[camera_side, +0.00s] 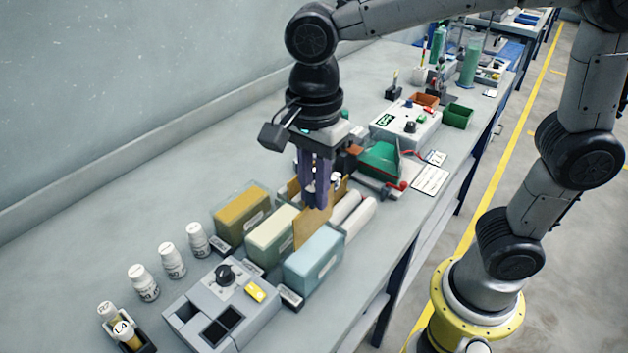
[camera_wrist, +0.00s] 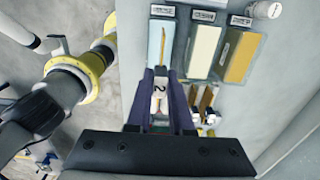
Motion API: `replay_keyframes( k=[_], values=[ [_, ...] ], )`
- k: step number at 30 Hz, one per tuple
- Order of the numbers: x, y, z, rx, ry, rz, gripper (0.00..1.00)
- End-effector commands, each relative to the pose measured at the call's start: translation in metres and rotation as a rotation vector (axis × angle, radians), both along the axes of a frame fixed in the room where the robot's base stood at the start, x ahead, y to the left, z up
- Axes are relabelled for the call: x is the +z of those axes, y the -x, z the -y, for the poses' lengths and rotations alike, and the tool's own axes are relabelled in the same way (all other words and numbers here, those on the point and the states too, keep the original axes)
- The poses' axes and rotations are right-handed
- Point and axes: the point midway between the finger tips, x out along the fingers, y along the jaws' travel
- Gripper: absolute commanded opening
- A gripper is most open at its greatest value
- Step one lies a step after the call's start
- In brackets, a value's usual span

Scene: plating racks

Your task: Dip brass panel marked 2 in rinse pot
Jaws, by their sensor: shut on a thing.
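My gripper (camera_side: 316,190) is shut on the white holder marked 2 (camera_wrist: 159,88), with its fingers also seen in the wrist view (camera_wrist: 162,110). The brass panel (camera_side: 310,229) hangs upright below it. The pale blue rinse pot (camera_side: 312,268) stands at the near right end of the row of pots. In the wrist view the panel (camera_wrist: 163,50) overlaps the rinse pot (camera_wrist: 155,33), labelled RINSE. In the side view the panel shows behind the rinse pot, by the cream pot (camera_side: 270,238). I cannot tell whether its lower edge is inside the pot.
A brown-yellow pot (camera_side: 240,215) stands beyond the cream one. Other panels (camera_wrist: 207,98) are racked close to my gripper. White rolls (camera_side: 357,217) lie to the right. A grey control box (camera_side: 222,303) and white bottles (camera_side: 171,260) stand in front and left.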

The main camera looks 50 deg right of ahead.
Motion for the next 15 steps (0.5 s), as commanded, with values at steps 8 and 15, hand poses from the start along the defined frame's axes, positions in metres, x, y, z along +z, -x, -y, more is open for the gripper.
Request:
replay_keyframes(
  k=[8,15],
  values=[
    [-0.011,0.000,0.000,0.000,0.000,0.001,0.00],
    [-0.021,0.000,0.000,0.000,0.000,0.000,0.00]
  ],
)
